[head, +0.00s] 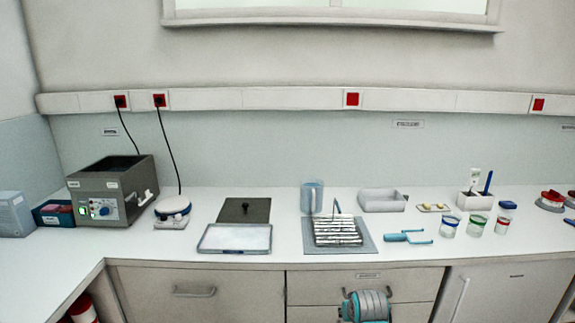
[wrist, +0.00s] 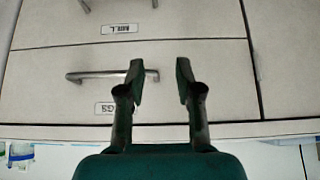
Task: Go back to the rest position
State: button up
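My gripper (wrist: 158,76) shows in the wrist view with its two dark fingers apart and nothing between them. It faces the closed drawer fronts (wrist: 210,82) below the bench, which appear upside down in that view. A metal drawer handle (wrist: 90,75) lies behind and to the left of the fingers. In the head view a grey and teal part of my arm shows at the bottom, in front of the drawers; the fingers cannot be made out there.
The white bench (head: 290,250) carries a grey water bath (head: 120,190), a small round device (head: 173,210), a white tray (head: 235,238), a metal rack (head: 335,232), a blue jug (head: 312,197), a teal tool (head: 405,237) and several lidded jars (head: 476,223). The bench's front edge lies behind my arm.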

jog(key=s+f+t, duration=0.1)
jog(key=s+f, duration=0.6)
jog(key=s, duration=0.5)
jog(key=s+f+t, duration=0.2)
jog(key=s+f, duration=0.5)
jog(key=s, duration=0.5)
jog(key=s+r+t, duration=0.2)
jog(key=s, duration=1.5)
jog(key=s+r+t, duration=0.2)
jog(key=s+r, duration=1.6)
jog(key=s, duration=0.2)
jog(key=shift+r+t, duration=0.3)
jog(key=shift+r, duration=0.1)
